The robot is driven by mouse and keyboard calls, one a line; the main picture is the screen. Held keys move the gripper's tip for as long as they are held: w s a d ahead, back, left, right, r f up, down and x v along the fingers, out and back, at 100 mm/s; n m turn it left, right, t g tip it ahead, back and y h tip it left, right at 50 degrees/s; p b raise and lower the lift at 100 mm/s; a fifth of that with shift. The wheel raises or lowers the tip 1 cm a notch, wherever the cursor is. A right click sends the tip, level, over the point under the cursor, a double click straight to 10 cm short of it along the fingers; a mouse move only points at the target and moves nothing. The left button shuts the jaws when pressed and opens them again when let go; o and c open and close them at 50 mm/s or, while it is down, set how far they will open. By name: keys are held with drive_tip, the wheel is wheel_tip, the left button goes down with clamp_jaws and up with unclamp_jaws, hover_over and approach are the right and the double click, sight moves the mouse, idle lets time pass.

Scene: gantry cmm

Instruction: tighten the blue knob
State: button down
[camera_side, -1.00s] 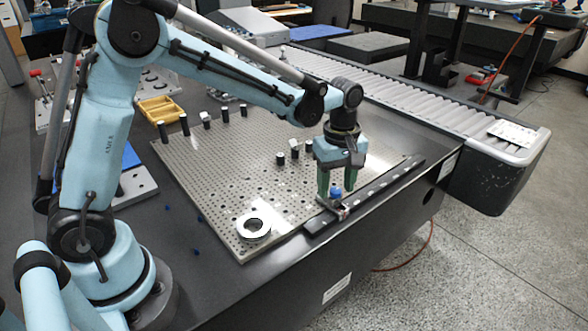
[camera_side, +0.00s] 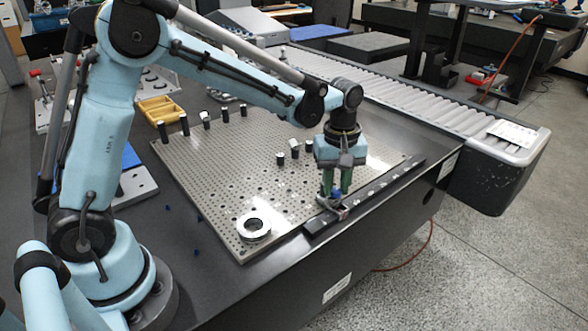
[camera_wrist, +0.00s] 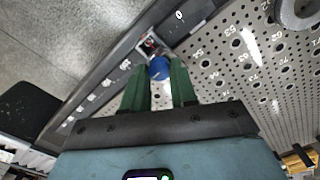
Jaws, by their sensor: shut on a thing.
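The blue knob (camera_side: 336,191) sits on a small metal fitting (camera_side: 340,208) on the dark rail at the plate's front right edge. It also shows in the wrist view (camera_wrist: 159,68), at the ends of the green fingers. My gripper (camera_side: 335,188) points down over the rail, its two green fingers shut on the knob, one on each side. The fingers (camera_wrist: 159,74) hide part of the knob's sides. The knob's thread is hidden, so its tightness cannot be told.
The dark rail (camera_side: 378,187) runs along the perforated plate (camera_side: 200,170). A metal ring (camera_side: 254,228) lies near the plate's front corner. Several short black posts (camera_side: 280,159) stand on the plate behind my gripper. A roller conveyor (camera_side: 420,100) lies beyond.

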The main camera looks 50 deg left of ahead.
sight(336, 189)
drive_tip(key=shift+m, duration=0.4)
drive_tip(key=c, duration=0.9)
unclamp_jaws()
drive_tip(key=shift+r, duration=0.1)
wheel_tip(336, 189, up, 12)
